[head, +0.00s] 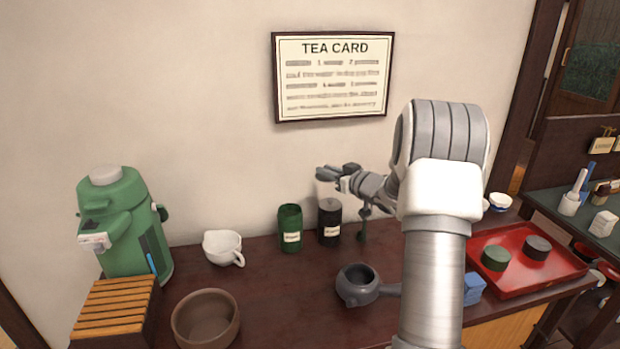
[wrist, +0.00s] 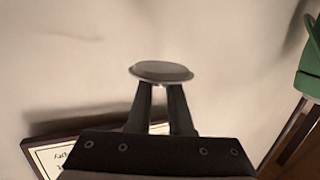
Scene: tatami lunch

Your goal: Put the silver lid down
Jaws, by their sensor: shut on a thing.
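The silver lid (wrist: 161,71) shows in the wrist view as a small grey disc at the tips of my gripper's two dark fingers. My gripper (wrist: 160,88) is shut on it, with a narrow gap between the fingers below the lid. In the head view my gripper (head: 338,178) is raised in front of the wall, above the dark canister (head: 330,223) and the table. The lid is too small there to make out clearly.
A green canister (head: 290,229), white spouted cup (head: 222,248), brown bowl (head: 206,320) and grey handled pot (head: 357,286) stand on the dark table (head: 285,290). A green dispenser (head: 125,225) is at left.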

